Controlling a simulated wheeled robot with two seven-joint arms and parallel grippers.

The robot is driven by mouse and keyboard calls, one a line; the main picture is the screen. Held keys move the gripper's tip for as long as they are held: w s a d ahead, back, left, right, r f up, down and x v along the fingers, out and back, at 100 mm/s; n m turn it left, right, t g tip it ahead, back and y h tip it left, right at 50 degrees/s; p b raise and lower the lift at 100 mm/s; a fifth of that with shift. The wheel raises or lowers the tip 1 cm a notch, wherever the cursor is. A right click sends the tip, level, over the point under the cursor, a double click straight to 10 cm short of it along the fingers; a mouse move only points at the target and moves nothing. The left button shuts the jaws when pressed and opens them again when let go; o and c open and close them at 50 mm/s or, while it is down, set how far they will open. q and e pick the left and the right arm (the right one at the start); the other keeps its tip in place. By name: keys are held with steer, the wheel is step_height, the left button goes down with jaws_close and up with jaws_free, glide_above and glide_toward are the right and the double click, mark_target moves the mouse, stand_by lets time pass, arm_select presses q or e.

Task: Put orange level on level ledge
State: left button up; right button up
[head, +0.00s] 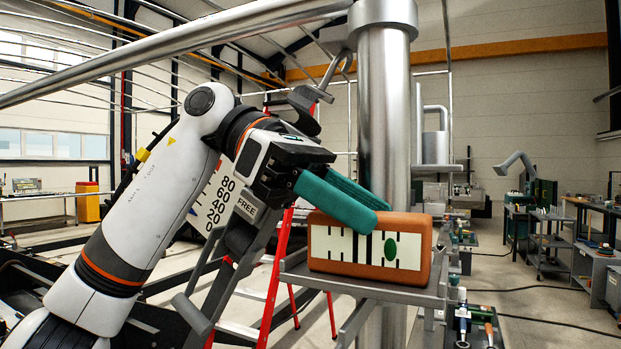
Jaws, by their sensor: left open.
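The orange level (420,260) is a rounded block with a cream face, black marks and a green oval. It rests upright on the grey level ledge (362,287), which is fixed beside a steel column. My left gripper (378,216) has teal fingers and comes in from the upper left. Its fingers are open, and their tips overlap the top edge of the level in the head view. I cannot tell whether they touch it. Nothing shows held between them. My right gripper is out of view.
The thick steel column (384,120) rises behind the ledge. Workbenches (590,240) line the far right.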

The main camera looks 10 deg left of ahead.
arm_select(q)
steer(key=v, duration=1)
steer(key=shift+a, duration=0.35)
steer(key=shift+w+r, duration=0.1)
steer(key=shift+r, duration=0.05)
